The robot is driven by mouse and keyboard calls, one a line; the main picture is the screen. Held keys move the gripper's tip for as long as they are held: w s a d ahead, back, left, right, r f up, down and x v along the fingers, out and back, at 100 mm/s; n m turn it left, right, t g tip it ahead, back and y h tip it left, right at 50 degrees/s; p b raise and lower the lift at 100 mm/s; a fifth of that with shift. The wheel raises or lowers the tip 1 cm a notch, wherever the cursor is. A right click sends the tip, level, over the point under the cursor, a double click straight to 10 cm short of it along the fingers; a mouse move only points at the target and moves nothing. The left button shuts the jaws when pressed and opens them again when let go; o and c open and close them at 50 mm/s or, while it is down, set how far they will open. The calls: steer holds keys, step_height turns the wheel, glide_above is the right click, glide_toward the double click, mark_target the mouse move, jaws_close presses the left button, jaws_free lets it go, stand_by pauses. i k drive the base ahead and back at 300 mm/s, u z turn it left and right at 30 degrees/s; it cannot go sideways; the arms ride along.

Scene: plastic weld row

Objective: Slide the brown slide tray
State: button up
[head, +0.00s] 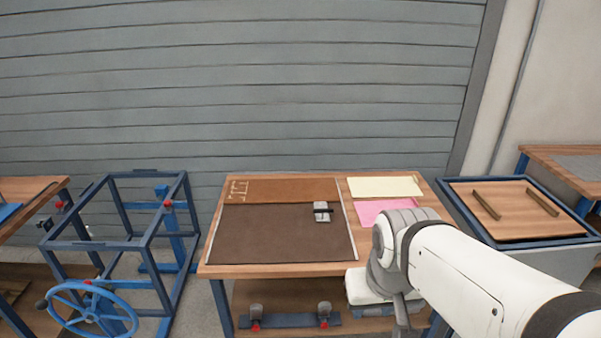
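On the middle workbench a flat dark brown panel (278,236) lies between two thin pale side strips, near the bench's front. Behind it, between the same strips, lies a lighter reddish-brown area (290,189) with pale markings at its left end. I cannot tell for certain which of the two is the slide tray; the dark panel looks like a separate flat piece. A small grey block with a black bar (322,212) sits at the right, near the line between them. My arm reaches in from the lower right, right of the panel and apart from it in the picture. My gripper's fingers do not show.
Yellow (384,187) and pink (385,210) sheets lie at the bench's right. A blue frame (120,245) with a handwheel (92,310) stands left. A blue-rimmed table (520,238) with two bars stands right. A grey slatted wall (230,90) closes the back.

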mark_target(317, 190)
steer(key=i, duration=1.25)
steer(key=z, duration=0.05)
